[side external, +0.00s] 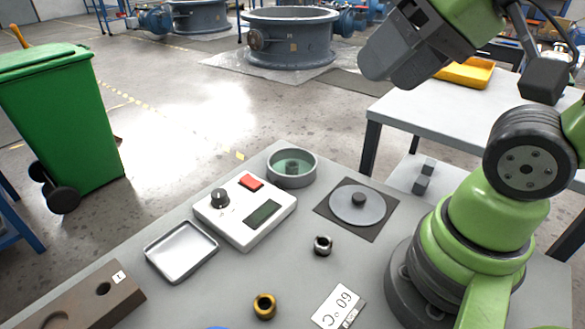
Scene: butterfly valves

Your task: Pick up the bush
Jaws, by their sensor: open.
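Two small ring-shaped parts that look like bushes stand on the grey table: a brass one (264,306) near the front edge and a dark steel one (323,245) behind it to the right. Both are clear of other things. My gripper (385,72) is high at the top right, well above the table and apart from both rings. It is open, and no object shows in it. Its fingertips are seen at an angle, so the gap between them is hard to make out.
The table (215,285) also bears a white control box (245,212), a shallow metal tray (181,250), a round bowl (292,168), a disc on a dark square plate (357,204), a brown block with holes (83,300) and a label card (339,307). A green bin (62,115) stands left.

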